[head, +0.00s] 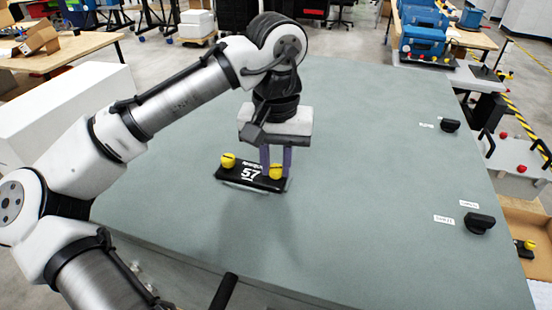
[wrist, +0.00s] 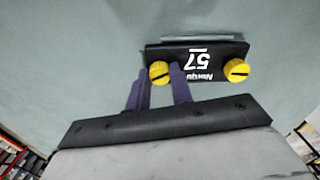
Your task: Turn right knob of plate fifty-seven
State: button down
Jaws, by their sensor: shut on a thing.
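Plate fifty-seven (head: 250,176) is a black plate with white "57" print, lying on the grey-green table top (head: 380,150). It carries two yellow knobs. The right knob (head: 276,172) is at its right end and the left knob (head: 228,160) at its left end. My gripper (head: 274,165) points down over the right end, its two purple fingers shut on the right knob. In the wrist view the plate (wrist: 200,75) appears upside down; the fingers stand either side of the gripped knob (wrist: 159,73), and the free knob (wrist: 236,72) is at the right.
Two black handles (head: 450,125) (head: 479,222) with small white labels are on the table's right side. Blue cases (head: 422,42) stand beyond the table at the back right. The table top around the plate is clear.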

aim_at(276, 168)
jog(key=m+p, duration=0.2)
jog(key=m, duration=0.1)
jog(key=shift+r, duration=0.15)
jog(key=shift+m, duration=1.4)
jog(key=c, duration=1.2)
grip_release()
notch_tip(276, 168, up, 14)
jog(key=shift+f+b, duration=0.2)
jog(key=shift+b, duration=0.25)
jog(key=shift+f, duration=0.1)
